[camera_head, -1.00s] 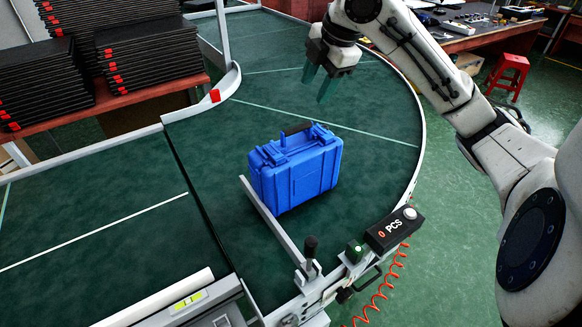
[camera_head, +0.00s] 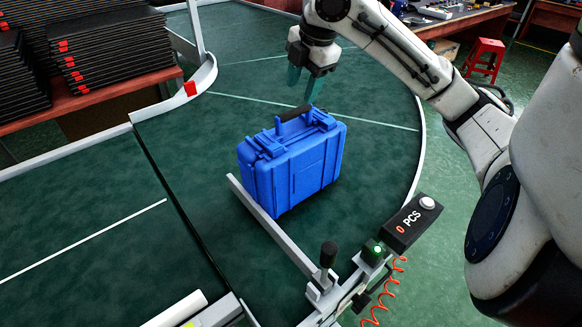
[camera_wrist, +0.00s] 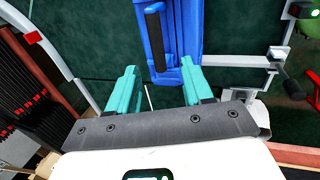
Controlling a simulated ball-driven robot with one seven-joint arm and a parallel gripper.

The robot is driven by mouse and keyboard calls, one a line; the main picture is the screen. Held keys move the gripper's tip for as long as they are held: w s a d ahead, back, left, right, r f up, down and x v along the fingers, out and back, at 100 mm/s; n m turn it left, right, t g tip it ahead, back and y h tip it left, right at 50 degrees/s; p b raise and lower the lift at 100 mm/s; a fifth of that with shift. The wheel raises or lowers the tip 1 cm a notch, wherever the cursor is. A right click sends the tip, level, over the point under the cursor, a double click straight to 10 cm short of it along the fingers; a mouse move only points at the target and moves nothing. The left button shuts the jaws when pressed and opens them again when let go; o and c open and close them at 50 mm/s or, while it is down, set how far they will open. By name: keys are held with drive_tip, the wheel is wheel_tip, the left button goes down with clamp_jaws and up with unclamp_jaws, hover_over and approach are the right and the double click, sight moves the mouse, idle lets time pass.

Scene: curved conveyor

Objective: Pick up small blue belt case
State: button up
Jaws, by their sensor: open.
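The small blue belt case (camera_head: 293,170) stands upright on the green curved conveyor, against a grey metal bar. Its black top handle (camera_head: 293,113) faces up. My gripper (camera_head: 302,86) is open and empty, with teal fingers pointing down, just above and behind the handle in the head view. In the wrist view the blue case (camera_wrist: 186,30) is at the top centre, and its black handle (camera_wrist: 155,37) lies ahead of the gap between the two teal fingers (camera_wrist: 160,85). The fingers look apart from the handle.
The grey guide bar (camera_head: 262,215) crosses the belt at the case's near side. A counter box marked PCS (camera_head: 412,222) and a black-knobbed lever (camera_head: 328,256) stand at the near edge. Stacked black trays (camera_head: 100,45) are at the left. The belt around the case is clear.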

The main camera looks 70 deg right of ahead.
sight(295, 109)
drive_tip(key=x, duration=0.9)
drive_tip(key=shift+w+d+f, duration=0.1)
drive_tip(key=shift+d+f, duration=0.15)
drive_tip(key=shift+d, duration=0.15)
clamp_jaws()
drive_tip(key=shift+r, duration=0.15)
idle(0.9)
